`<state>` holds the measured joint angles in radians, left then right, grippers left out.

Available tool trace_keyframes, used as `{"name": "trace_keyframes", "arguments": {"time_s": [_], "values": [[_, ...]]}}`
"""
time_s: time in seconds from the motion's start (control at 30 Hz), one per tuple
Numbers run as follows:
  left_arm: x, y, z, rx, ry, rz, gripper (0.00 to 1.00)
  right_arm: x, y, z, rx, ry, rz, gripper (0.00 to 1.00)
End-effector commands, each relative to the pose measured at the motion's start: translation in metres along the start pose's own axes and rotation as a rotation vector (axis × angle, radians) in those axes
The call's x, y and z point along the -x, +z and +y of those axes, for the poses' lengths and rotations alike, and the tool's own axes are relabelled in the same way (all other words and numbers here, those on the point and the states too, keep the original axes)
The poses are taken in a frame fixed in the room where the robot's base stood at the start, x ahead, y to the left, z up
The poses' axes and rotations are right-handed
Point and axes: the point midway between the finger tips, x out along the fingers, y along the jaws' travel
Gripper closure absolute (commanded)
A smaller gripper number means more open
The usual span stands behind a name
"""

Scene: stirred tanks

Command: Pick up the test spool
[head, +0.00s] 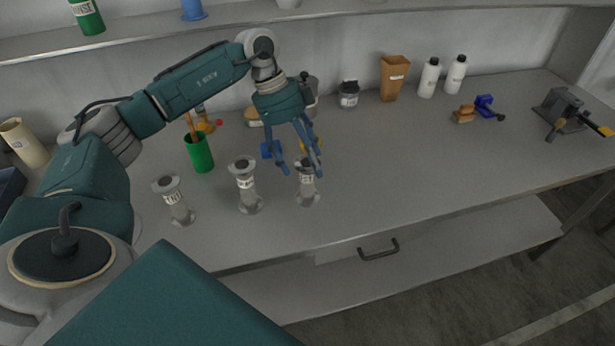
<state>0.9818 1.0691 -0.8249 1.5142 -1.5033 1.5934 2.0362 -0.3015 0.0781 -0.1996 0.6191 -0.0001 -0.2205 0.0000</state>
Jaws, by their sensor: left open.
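Three grey flanged spools with white labels stand upright on the workbench. One is at the left (175,201), one in the middle (247,188) and one at the right (306,190). The right spool's label seems to end in "ST" and is partly covered by a finger; the other labels are too small to read surely. My left gripper (300,171) is open, fingers pointing down, over the upper part of the right spool in the picture. I cannot tell whether it touches the spool. My right gripper is not in view.
A green cup (200,154) stands behind the left spool. A brown container (394,78) and white bottles (429,78) stand farther back.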

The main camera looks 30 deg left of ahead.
Motion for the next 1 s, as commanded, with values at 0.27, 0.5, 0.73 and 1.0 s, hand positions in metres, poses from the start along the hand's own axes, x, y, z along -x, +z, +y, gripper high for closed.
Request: {"name": "trace_keyframes", "arguments": {"time_s": [0.27,0.5,0.73,1.0], "values": [[-0.017,-0.001,0.0,-0.002,0.0,0.001,0.31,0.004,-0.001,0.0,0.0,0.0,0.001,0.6],[-0.016,-0.001,0.0,-0.002,-0.001,0.001,0.55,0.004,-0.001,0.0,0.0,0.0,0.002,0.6],[-0.016,-0.001,0.0,-0.001,-0.001,0.001,1.0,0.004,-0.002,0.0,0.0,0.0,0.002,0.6],[-0.015,-0.001,-0.001,-0.002,-0.002,0.002,1.0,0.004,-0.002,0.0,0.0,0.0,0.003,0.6]]}}
